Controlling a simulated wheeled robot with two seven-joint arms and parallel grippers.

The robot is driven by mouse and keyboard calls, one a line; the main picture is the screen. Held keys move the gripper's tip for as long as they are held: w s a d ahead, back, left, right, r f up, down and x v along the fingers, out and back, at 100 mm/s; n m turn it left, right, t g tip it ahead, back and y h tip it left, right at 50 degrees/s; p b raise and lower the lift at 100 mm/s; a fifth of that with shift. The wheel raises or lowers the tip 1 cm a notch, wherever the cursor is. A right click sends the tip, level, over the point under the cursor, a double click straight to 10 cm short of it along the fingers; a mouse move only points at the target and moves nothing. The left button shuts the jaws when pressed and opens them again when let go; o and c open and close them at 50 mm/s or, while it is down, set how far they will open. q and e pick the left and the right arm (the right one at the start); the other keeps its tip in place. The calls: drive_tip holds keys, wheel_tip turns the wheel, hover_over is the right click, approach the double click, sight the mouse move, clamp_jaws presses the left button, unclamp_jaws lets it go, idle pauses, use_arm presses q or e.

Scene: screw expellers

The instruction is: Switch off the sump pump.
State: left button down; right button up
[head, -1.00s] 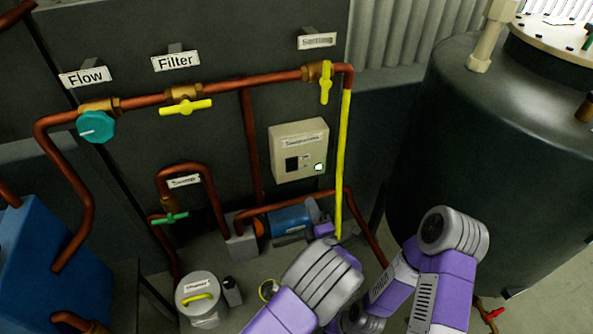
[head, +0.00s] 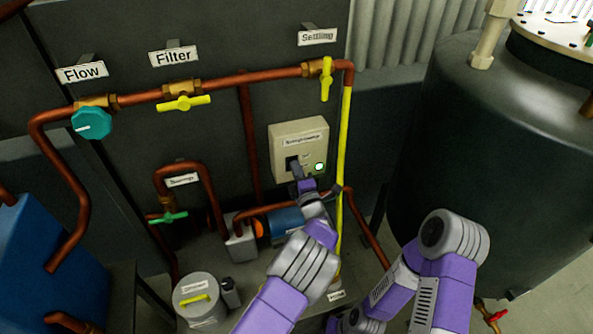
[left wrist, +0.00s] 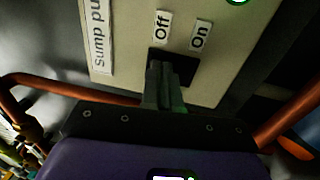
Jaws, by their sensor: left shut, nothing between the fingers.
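The sump pump control is a cream switch box (head: 316,139) on the dark panel, under the pipe in the head view. In the left wrist view the box face (left wrist: 122,62) carries a sump pump label, an Off label (left wrist: 162,25) and an On label (left wrist: 199,35). A black switch (left wrist: 187,69) sits below those two labels. A round lamp (head: 319,167) on the box glows green-white. My left gripper (head: 297,168) is shut and empty; its fingertips (left wrist: 159,68) are over the switch's Off side, hiding part of it. I cannot tell whether they touch it. My right gripper is not in view.
A copper pipe (head: 225,86) with valves runs above the box. A yellow pipe (head: 345,130) stands just right of it. A blue pump (head: 284,220) and more copper pipes lie below. A large dark tank (head: 480,140) fills the right side.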

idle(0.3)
use_arm(q)
drive_tip(key=shift+w+a+r+g, duration=0.1)
drive_tip(key=shift+w+r+g, duration=0.05)
drive_tip(key=shift+g, duration=0.15)
drive_tip(key=r+v, duration=0.2)
drive_tip(key=v, duration=1.2)
drive_tip(key=shift+r+p, duration=0.3)
drive_tip(key=shift+p, duration=0.05)
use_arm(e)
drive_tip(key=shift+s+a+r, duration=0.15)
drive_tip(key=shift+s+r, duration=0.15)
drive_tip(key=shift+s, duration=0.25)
